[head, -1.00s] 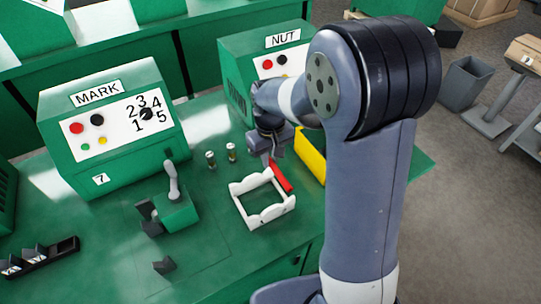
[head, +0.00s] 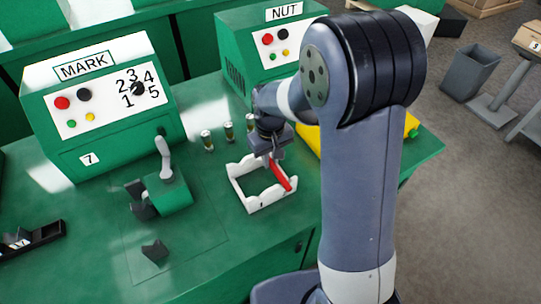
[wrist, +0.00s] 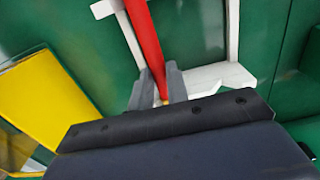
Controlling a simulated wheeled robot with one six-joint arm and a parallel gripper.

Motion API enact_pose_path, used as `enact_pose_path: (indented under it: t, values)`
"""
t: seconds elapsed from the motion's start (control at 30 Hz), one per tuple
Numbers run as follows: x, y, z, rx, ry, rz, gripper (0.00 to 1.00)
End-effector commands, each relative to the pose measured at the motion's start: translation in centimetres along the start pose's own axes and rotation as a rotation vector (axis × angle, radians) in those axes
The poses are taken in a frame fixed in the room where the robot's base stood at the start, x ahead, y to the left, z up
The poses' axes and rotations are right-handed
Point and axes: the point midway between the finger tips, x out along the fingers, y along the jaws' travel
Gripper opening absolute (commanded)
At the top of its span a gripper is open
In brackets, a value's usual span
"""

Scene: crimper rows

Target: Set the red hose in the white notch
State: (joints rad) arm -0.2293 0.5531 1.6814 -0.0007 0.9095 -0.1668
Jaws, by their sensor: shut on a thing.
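The red hose (head: 281,178) is a thin red bar held at its far end by my gripper (head: 268,157), which is shut on it. It slants over the right side of the white notched frame (head: 243,195), its near end at the front right corner. In the wrist view the red hose (wrist: 143,38) runs up from between the two grey fingers of my gripper (wrist: 157,78), with white frame parts (wrist: 215,77) on both sides. I cannot tell whether the hose touches the frame or sits in a notch.
Small capped cylinders (head: 207,141) stand behind the frame. A green lever tool (head: 170,190) is to its left. The MARK machine (head: 100,105) and NUT machine (head: 245,50) stand behind. A yellow block (wrist: 50,100) is beside my gripper.

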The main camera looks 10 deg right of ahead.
Motion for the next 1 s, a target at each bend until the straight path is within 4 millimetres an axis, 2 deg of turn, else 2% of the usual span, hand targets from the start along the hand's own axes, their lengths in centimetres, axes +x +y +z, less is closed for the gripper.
enact_pose_path:
  t: [0.23,0.27,0.53,0.83,1.0]
  values:
    - [0.0,0.0,0.0,0.000,0.000,0.000,0.00]
    - [0.0,0.0,0.0,0.000,0.000,0.000,0.18]
    - [0.0,0.0,0.0,0.000,0.000,0.000,0.40]
    - [-0.3,0.0,0.0,0.000,0.001,0.000,0.41]
    - [-2.6,0.0,-0.1,0.000,0.006,0.001,0.41]
